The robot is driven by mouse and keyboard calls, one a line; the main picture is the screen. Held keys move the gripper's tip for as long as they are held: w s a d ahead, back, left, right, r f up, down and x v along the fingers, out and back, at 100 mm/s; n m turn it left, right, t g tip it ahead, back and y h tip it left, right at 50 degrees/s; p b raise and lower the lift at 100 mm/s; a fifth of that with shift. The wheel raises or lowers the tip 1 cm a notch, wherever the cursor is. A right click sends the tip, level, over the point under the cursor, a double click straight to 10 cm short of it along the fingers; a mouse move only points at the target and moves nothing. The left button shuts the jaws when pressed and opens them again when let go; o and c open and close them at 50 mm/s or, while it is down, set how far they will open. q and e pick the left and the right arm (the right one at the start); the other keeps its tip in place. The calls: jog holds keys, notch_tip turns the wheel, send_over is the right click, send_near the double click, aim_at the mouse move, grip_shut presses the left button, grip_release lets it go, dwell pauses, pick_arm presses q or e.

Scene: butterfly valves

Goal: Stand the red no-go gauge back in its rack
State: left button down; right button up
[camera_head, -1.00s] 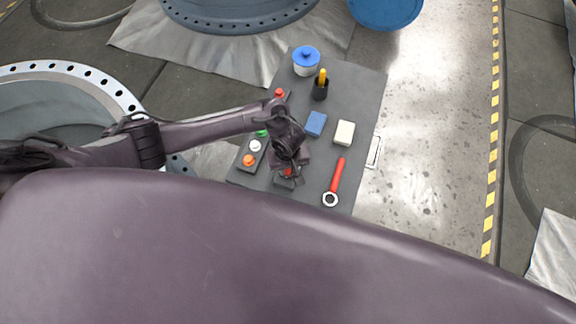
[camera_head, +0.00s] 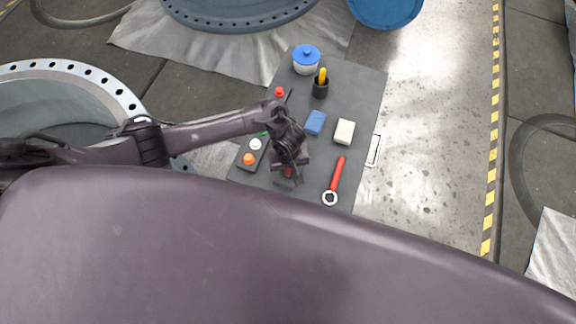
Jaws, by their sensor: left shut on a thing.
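My left gripper (camera_head: 289,166) reaches in from the left over the dark mat and points down. It is shut on the red no-go gauge (camera_head: 287,172), of which only a small red part shows between and below the fingers. A dark block (camera_head: 285,182), apparently the gauge's rack, lies right under the gripper. I cannot tell whether the gauge is inside it or just above it. My right gripper is not in view.
On the mat (camera_head: 355,85) are a control box with coloured buttons (camera_head: 249,159), a blue block (camera_head: 315,122), a cream block (camera_head: 344,131), a red-handled wrench (camera_head: 335,180), a black cup with a yellow tool (camera_head: 321,85) and a blue-lidded jar (camera_head: 306,60). My purple body fills the foreground.

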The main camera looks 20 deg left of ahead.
pick_arm(q)
jog(key=c, duration=0.7)
grip_release()
jog(key=shift+o, duration=0.2)
jog(key=shift+r, duration=0.1)
notch_tip(320, 180, up, 7)
jog(key=p, duration=0.8)
jog(key=shift+p, duration=0.4)
